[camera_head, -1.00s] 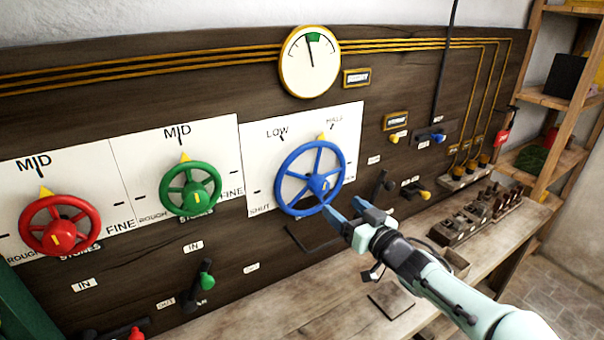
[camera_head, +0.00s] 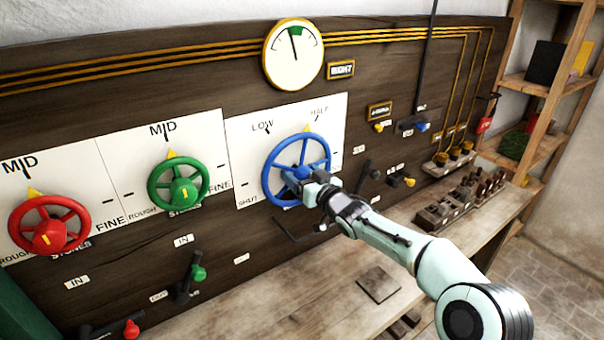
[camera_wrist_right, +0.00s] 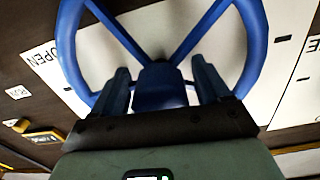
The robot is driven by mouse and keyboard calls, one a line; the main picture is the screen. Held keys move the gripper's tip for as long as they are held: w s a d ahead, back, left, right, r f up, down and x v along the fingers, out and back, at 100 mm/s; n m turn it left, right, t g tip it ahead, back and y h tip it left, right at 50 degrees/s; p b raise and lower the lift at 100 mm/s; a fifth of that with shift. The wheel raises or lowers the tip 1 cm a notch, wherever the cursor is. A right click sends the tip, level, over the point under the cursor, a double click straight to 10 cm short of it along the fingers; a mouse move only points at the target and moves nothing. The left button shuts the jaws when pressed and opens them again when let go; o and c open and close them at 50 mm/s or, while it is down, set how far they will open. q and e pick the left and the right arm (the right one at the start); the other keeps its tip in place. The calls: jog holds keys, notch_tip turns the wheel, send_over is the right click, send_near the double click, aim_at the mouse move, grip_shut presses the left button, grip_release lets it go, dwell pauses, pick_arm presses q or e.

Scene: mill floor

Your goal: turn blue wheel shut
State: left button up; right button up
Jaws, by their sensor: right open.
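The blue wheel (camera_head: 268,175) is mounted on a white plate (camera_head: 335,125) with LOW, HALF and SHUT marks. Its yellow pointer (camera_head: 306,128) sits at the top, between LOW and HALF and nearer HALF. My right gripper (camera_head: 292,174) is at the wheel's hub, over its lower right part. In the right wrist view, its two dark blue fingers (camera_wrist_right: 162,88) stand apart, one on each side of the blue hub (camera_wrist_right: 160,85). Whether they touch the hub I cannot tell. An OPEN mark shows beside the rim there. My left gripper is not in view.
A green wheel (camera_head: 162,193) and a red wheel (camera_head: 22,228) are to the left on the same board. A round gauge (camera_head: 285,70) hangs above. Small levers and switches (camera_head: 437,212) are to the right. The wooden bench (camera_head: 270,300) below is mostly bare.

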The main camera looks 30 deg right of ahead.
jog(key=c, duration=1)
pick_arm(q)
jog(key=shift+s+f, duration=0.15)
pick_arm(e)
jog(key=shift+n, duration=0.3)
jog(key=n+b, duration=0.1)
jog(key=n, duration=0.3)
jog(key=shift+n+b, duration=0.3)
jog(key=n+b, duration=0.1)
jog(key=n, duration=0.4)
jog(key=n+b, duration=0.1)
jog(key=n, duration=0.5)
jog(key=shift+b, duration=0.4)
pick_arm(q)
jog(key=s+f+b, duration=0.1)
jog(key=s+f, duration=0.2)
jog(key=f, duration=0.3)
pick_arm(e)
jog(key=shift+r+n, duration=0.15)
jog(key=shift+n, duration=2.15)
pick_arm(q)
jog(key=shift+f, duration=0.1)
pick_arm(e)
jog(key=shift+d, duration=0.1)
